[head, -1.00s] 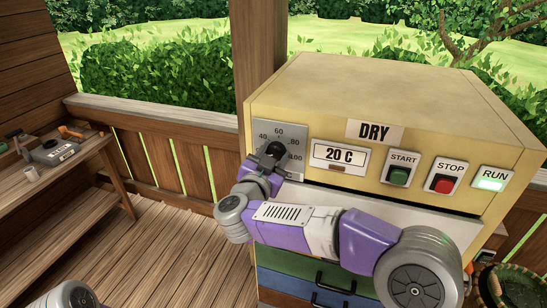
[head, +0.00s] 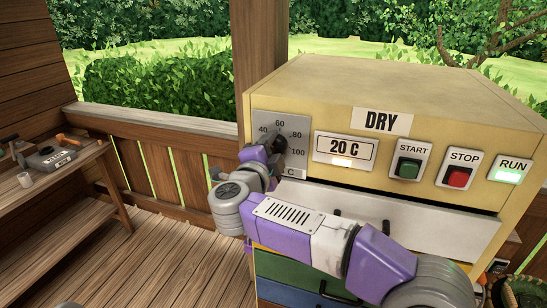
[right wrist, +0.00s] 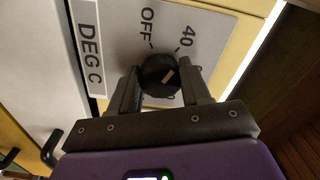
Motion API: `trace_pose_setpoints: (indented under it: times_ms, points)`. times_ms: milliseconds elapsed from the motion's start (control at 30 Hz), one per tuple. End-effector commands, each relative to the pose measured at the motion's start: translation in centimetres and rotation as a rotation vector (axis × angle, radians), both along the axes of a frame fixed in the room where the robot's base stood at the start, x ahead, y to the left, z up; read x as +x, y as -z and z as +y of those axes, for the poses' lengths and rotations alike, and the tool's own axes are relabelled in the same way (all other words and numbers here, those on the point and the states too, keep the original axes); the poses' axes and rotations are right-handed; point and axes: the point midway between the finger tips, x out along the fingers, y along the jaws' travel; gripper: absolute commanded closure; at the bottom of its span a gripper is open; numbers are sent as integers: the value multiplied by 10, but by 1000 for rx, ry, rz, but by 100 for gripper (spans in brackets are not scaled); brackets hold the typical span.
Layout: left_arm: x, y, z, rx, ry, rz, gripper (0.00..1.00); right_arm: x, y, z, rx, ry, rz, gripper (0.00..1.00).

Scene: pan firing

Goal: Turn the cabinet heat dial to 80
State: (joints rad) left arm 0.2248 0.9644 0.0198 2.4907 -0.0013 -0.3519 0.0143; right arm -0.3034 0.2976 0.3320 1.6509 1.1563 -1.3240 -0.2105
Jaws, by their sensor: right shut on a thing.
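The black heat dial (head: 278,142) is on a grey scale plate (head: 265,122) at the left of the cream cabinet front (head: 340,105).
A drawer front with handles lies below my right arm. A wooden bench (head: 60,190) stands far left.

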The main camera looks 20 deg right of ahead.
Motion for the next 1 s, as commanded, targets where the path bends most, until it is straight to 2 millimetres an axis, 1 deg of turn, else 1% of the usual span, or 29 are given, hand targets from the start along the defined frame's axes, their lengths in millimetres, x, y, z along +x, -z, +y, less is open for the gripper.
trace_pose_setpoints:
  times_ms: [33, 1000]
  points:
    - [0, 8, 0, 0, 0, 0, 100, 0, 4, 0, 39, 0, -26, 83]
    - [0, 83, 0, 0, 0, 0, 100, 0, 0, 1, 802, -2, -540, 83]
